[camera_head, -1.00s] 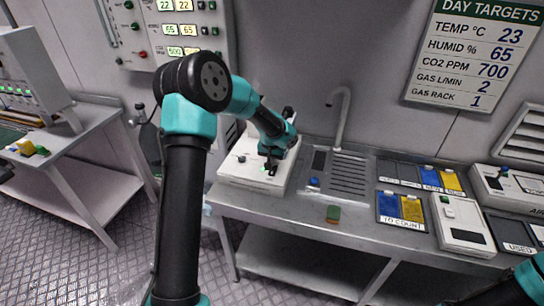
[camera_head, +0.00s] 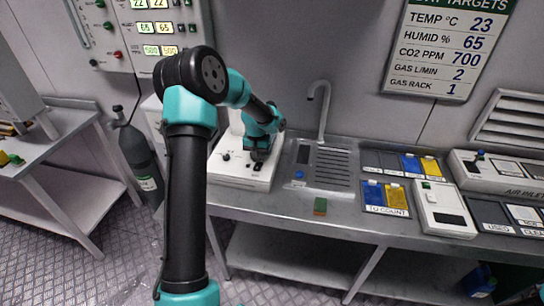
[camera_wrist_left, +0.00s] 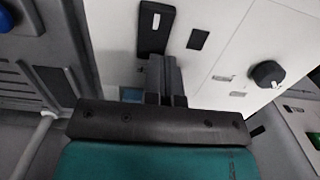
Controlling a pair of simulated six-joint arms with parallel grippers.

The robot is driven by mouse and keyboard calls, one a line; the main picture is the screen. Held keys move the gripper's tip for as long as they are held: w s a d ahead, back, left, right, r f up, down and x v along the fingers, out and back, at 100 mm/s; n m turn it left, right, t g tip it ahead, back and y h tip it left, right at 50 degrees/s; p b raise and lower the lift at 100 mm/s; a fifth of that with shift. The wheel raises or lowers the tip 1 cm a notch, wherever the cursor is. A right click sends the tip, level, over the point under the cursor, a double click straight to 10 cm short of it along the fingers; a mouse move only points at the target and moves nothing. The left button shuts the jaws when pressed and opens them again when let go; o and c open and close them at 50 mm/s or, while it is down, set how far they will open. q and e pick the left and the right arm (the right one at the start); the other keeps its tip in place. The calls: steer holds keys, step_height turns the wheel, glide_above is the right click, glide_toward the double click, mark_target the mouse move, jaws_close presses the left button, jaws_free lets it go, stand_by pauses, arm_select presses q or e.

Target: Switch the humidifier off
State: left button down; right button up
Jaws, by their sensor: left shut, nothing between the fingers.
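The humidifier appears to be the white box (camera_head: 240,180) at the left end of the steel bench. Its top has a black knob (camera_wrist_left: 267,73), a small dark window (camera_wrist_left: 198,39) and a black rocker switch (camera_wrist_left: 155,28) with a white mark. My left gripper (camera_head: 259,157) is over this box, close to the rocker. In the left wrist view its fingers (camera_wrist_left: 164,75) are together and empty, just beside the near end of the rocker. I cannot tell whether they touch it. No green light shows on the box. My right gripper is not in view.
A sink with a tall tap (camera_head: 321,110) is right of the box. Blue and yellow card trays (camera_head: 385,213) and another white device (camera_head: 442,211) stand farther right. A dark gas cylinder (camera_head: 140,165) stands left.

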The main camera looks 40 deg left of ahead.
arm_select(q)
steer(key=shift+d+f, duration=0.2)
steer(key=shift+f, duration=0.4)
steer(key=shift+a, duration=0.1)
steer(key=shift+r, duration=0.15)
steer(key=shift+w+r, duration=0.1)
steer(key=shift+r, duration=0.75)
steer(key=shift+a+r, duration=0.1)
steer(key=shift+r, duration=0.1)
step_height(320, 180, up, 3)
steer(key=shift+f, duration=0.1)
steer(key=s+d+r, duration=0.1)
steer(key=s+d, duration=1)
steer(key=s, duration=0.1)
steer(key=shift+r, duration=0.25)
